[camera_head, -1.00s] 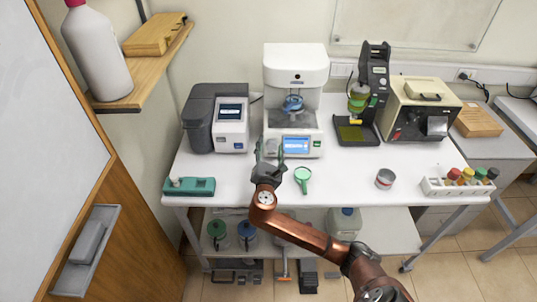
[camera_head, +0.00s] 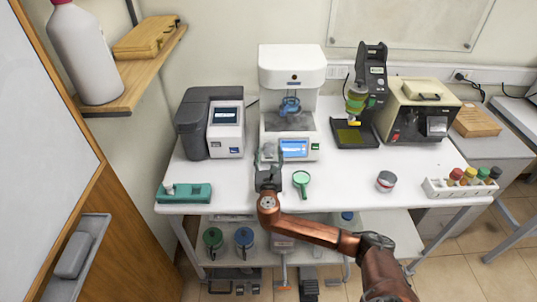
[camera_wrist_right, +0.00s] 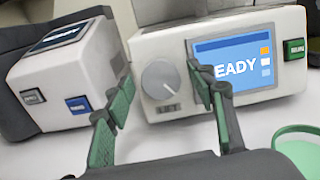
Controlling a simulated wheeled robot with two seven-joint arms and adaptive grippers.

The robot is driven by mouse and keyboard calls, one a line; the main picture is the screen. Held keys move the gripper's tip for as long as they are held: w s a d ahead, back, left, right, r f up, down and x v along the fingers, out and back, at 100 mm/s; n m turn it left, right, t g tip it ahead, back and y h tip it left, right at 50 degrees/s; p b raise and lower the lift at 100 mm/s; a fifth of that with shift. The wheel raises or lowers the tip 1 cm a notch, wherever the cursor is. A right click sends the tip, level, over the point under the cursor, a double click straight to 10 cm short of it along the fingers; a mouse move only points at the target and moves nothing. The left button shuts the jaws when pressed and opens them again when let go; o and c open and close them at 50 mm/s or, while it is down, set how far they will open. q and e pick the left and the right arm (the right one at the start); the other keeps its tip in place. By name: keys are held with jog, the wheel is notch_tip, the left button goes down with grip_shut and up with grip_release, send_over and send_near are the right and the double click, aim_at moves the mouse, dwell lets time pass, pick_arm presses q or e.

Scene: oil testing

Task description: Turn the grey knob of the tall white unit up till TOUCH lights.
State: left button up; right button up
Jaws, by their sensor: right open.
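The tall white unit (camera_head: 292,60) stands at the back middle of the table. Its grey knob (camera_wrist_right: 161,80) is on the front panel, left of a blue screen (camera_wrist_right: 235,65). The screen reads "EADY", its first letter hidden behind a finger. My right gripper (camera_wrist_right: 162,82) is open, with one green-padded finger to each side of the knob as seen in the wrist view. I cannot tell whether they touch it. In the head view the right gripper (camera_head: 268,158) covers the knob. My left gripper is out of view.
A grey and white device (camera_head: 225,130) stands close to the left. A green magnifier (camera_head: 301,180) lies in front, right of my right gripper. A green tray (camera_head: 184,192), a small jar (camera_head: 385,181) and a rack of bottles (camera_head: 440,188) sit near the front edge.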

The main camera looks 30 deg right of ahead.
jog(key=shift+c, duration=0.4)
jog(key=c, duration=1.1)
jog(key=shift+r+m+p, duration=0.1)
jog(key=shift+m+p, duration=0.55)
jog(key=shift+m, duration=0.35)
jog(key=shift+m+g+h+p, duration=0.4)
jog(key=shift+m+h, duration=0.1)
jog(key=shift+m, duration=0.5)
jog(key=o, duration=1.2)
jog(key=shift+a, duration=0.1)
